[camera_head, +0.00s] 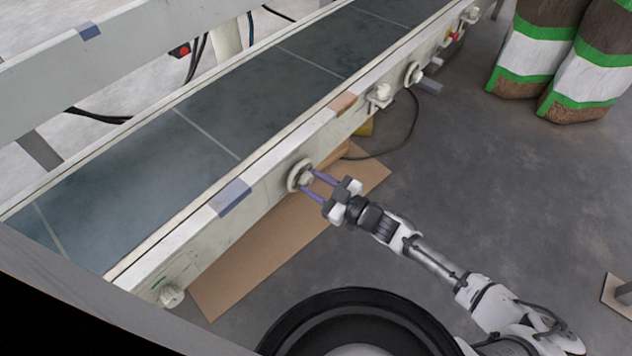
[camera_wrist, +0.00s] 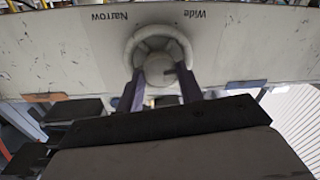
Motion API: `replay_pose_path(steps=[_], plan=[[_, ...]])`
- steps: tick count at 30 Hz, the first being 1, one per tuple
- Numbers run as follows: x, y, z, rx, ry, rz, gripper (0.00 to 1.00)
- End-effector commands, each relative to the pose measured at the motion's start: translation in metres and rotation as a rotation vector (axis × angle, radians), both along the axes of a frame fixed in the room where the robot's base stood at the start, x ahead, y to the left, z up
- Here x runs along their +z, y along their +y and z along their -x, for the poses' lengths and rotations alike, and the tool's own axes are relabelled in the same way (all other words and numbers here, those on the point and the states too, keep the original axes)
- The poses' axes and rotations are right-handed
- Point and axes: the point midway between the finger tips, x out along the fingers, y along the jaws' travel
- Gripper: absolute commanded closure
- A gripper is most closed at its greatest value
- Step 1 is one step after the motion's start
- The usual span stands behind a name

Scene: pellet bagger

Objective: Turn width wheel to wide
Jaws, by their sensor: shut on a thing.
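The width wheel (camera_head: 299,176) is a pale round handwheel on the outer side rail of the conveyor. In the wrist view the wheel (camera_wrist: 159,50) shows a ring with a central hub. The upside-down words "Narrow" and "Wide" are printed on the panel (camera_wrist: 60,40), on either side of the wheel. My gripper (camera_head: 311,187) reaches the wheel from the lower right, and its two purple-grey fingers are shut on it. In the wrist view the fingers of my gripper (camera_wrist: 160,88) lie at both sides of the hub. Their exact contact is partly hidden.
The conveyor belt (camera_head: 240,105) runs diagonally behind the rail. More knobs (camera_head: 414,73) sit along the rail, and another knob (camera_head: 171,296) is at its near end. Cardboard (camera_head: 235,270) lies on the floor below. Striped bags (camera_head: 535,50) stand at the upper right. The grey floor at right is mostly clear.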

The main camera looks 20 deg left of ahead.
Motion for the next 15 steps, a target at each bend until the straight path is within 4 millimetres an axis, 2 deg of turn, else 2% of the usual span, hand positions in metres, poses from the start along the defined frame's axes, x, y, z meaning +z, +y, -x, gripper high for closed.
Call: replay_pose_path(steps=[15], plan=[[0.0038,0.0004,0.0009,-0.003,-0.401,0.147,0.86]])
